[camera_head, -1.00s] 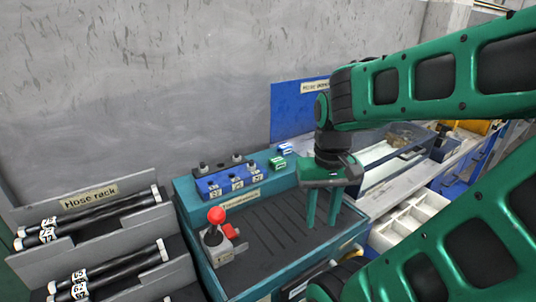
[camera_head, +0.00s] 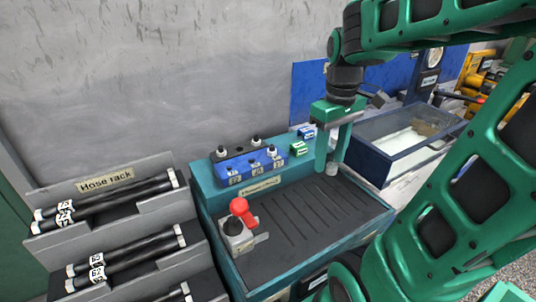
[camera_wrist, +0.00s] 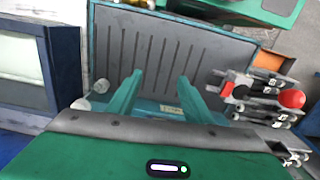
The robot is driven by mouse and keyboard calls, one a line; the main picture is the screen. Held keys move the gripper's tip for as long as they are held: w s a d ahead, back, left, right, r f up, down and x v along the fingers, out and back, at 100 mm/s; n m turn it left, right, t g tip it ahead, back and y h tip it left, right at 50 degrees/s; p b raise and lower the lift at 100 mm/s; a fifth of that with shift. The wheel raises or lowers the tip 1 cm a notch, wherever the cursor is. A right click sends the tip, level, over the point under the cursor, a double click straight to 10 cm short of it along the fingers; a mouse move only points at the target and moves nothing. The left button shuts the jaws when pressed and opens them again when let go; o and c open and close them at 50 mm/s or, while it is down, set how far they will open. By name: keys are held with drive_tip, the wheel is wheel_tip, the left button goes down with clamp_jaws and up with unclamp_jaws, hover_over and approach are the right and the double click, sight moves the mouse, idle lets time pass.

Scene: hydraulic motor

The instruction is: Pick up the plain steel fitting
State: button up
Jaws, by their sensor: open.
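My gripper (camera_head: 333,160) points down, open and empty, over the far right corner of the grey ribbed tray (camera_head: 298,222). In the wrist view its two fingers (camera_wrist: 158,88) stand apart with only tray between them. A small pale grey steel fitting (camera_head: 332,169) shows right at the fingertips in the head view. In the wrist view a pale fitting (camera_wrist: 101,86) sits just left of the left finger, outside the jaws. Another round grey piece (camera_wrist: 80,104) lies beside it. Whether either is touched I cannot tell.
A blue block (camera_head: 252,168) with several fittings stands behind the tray. A red-knobbed device (camera_head: 239,225) stands on the tray's left. The hose rack (camera_head: 110,205) is further left, and a blue-framed basin (camera_head: 400,145) is at right. The tray's middle is clear.

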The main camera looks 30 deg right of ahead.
drive_tip(key=w+a+r+n, duration=0.1)
drive_tip(key=w+r+n, duration=0.2)
drive_tip(key=w+n, duration=0.8)
drive_tip(key=n, duration=0.4)
approach(272, 145)
wheel_tip(272, 145, down, 9)
drive_tip(key=shift+f, duration=0.2)
clamp_jaws()
